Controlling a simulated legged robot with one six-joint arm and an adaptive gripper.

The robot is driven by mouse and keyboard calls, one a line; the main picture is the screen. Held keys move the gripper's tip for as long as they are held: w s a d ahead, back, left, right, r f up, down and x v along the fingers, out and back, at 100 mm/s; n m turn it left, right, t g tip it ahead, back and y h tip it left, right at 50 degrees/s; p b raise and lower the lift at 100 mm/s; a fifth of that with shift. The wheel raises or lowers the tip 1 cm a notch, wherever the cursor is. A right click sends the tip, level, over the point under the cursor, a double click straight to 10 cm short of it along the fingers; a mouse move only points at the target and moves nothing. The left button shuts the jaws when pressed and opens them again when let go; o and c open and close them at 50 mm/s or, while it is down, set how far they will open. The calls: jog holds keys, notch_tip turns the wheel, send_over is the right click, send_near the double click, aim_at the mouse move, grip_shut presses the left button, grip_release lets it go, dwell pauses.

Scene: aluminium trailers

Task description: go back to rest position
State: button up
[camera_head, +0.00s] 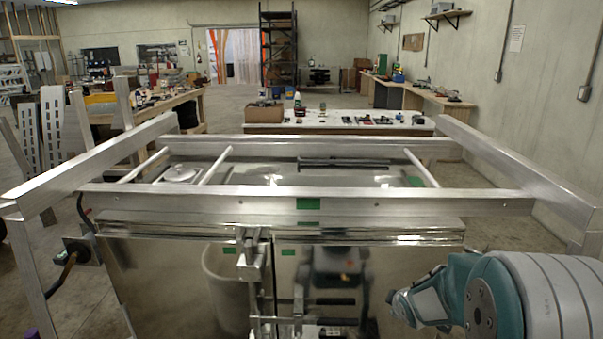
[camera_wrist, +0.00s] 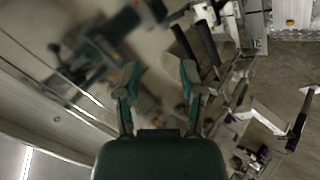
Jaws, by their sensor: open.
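My gripper (camera_wrist: 158,75) is open and empty in the wrist view, with its two fingers spread apart. In the head view it shows at the lower right (camera_head: 424,302), beside my teal and grey arm, in front of the trailer's shiny doors. The aluminium trailer (camera_head: 400,203) fills the middle of the head view, with upper rails and polished doors. A metal latch (camera_head: 257,265) runs down between the doors. In the wrist view, a reflective panel (camera_wrist: 60,70) shows blurred reflections behind the fingers.
A crank handle (camera_head: 68,262) sticks out at the trailer's left. Behind the trailer stands a white-topped table (camera_head: 340,124) with small items.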

jog(key=s+a+r+m+h, duration=0.1)
jog(key=s+r+m, duration=0.2)
jog(key=s+r, duration=0.4)
jog(key=s+a+r+m+g, duration=0.1)
jog(key=s+a+r+m, duration=0.1)
jog(key=s, duration=0.6)
jog(key=s+a+r+m+g+y, duration=0.1)
jog(key=s+a+r+m, duration=0.2)
jog(key=s, duration=0.4)
jog(key=s+a+r+m+g, duration=0.1)
jog(key=s+a+r+m, duration=0.1)
jog(key=s, duration=0.6)
notch_tip(320, 180, up, 2)
jog(key=shift+s+a+r+m+y, duration=0.1)
jog(key=shift+s+a+m+y, duration=0.2)
jog(key=shift+m, duration=0.6)
